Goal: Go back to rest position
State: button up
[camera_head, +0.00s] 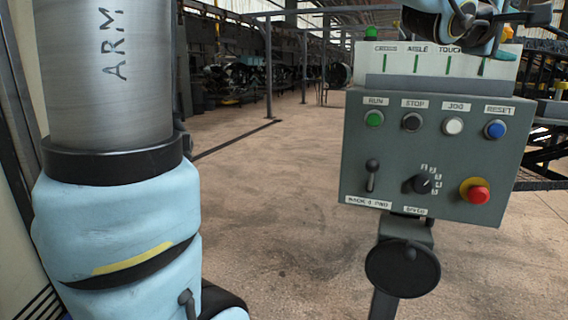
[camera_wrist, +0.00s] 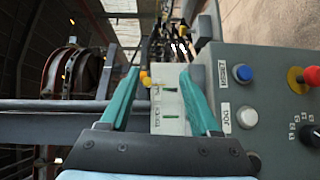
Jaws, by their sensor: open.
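My gripper (camera_wrist: 159,72) is open, with its two teal fingers spread apart and nothing held between them. In the wrist view, the white label strip (camera_wrist: 168,122) of the control box shows in the gap between the fingers. Part of my arm's end shows at the top right of the head view, above the control box (camera_head: 359,150); the frame's top edge cuts it off. The grey box carries a green button (camera_head: 374,118), a black button (camera_head: 412,121), a white button (camera_head: 453,125), a blue button (camera_head: 494,129), a lever, a knob and a red emergency button (camera_head: 479,194).
The box stands on a post with a round dark handwheel (camera_head: 402,268). Open concrete floor (camera_head: 270,200) lies left of it. Dark racks (camera_head: 250,75) line the back, and metal shelving stands at the right. The wrist view shows a reddish round machine part (camera_wrist: 85,78) at left.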

jog(key=w+a+f+y, duration=0.2)
jog(key=w+a+f, duration=0.1)
jog(key=a+f, duration=0.1)
jog(key=w+a+f+t+y, duration=0.1)
jog(key=w+a+f+y, duration=0.1)
jog(key=w+a+f, duration=0.1)
jog(key=w+a+f+y, duration=0.2)
jog(key=w+a+f, duration=0.1)
jog(key=a+f, duration=0.2)
jog(key=shift+w+f+m+t, duration=0.3)
jog(key=shift+w+f+m, duration=0.05)
jog(key=shift+w+m, duration=0.05)
jog(key=w+a+f+m+g+y, duration=0.15)
jog(key=a+f+y, duration=0.35)
jog(key=a+f, duration=0.7)
jog(key=s+a+f+m+g+y, duration=0.1)
jog(key=s+a+f+g, duration=0.1)
jog(key=s+a+f, duration=0.2)
jog(key=s+a+f+m+g+y, duration=0.1)
jog(key=s+a+f, duration=0.3)
jog(key=a, duration=0.7)
jog(key=s+a+f+m+g+y, duration=0.1)
jog(key=s+a+f+g+y, duration=0.1)
jog(key=a+f, duration=0.4)
jog(key=shift+s+a+m+g, duration=0.35)
jog(key=shift+s+a+g, duration=0.4)
jog(key=shift+s, duration=0.35)
